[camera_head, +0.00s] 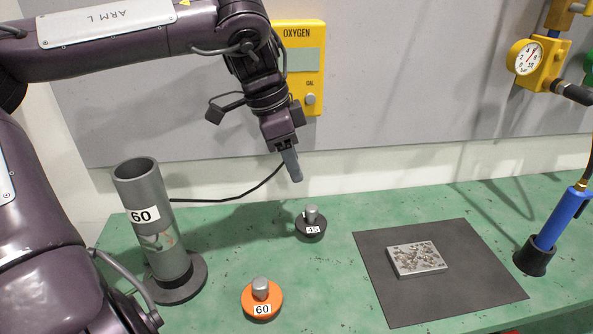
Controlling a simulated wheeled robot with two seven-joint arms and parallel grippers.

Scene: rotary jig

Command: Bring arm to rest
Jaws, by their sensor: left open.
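My left arm comes in from the left and reaches across the top of the view, bending down at the wrist. My left gripper (292,168) points down in the air above the far part of the bench, near the small black weight-like piece marked 45 (310,225). Its fingers are seen edge-on, and nothing shows between them. The gripper is open and apart from the bench and the pieces. My right gripper is not in view.
A grey tube marked 60 (155,220) stands at the left on the green bench (355,215). An orange piece marked 60 (262,300) sits in front. A metal plate (416,259) lies on a dark mat (465,250). A blue tool (560,222) stands right. A yellow oxygen box (307,62) hangs behind.

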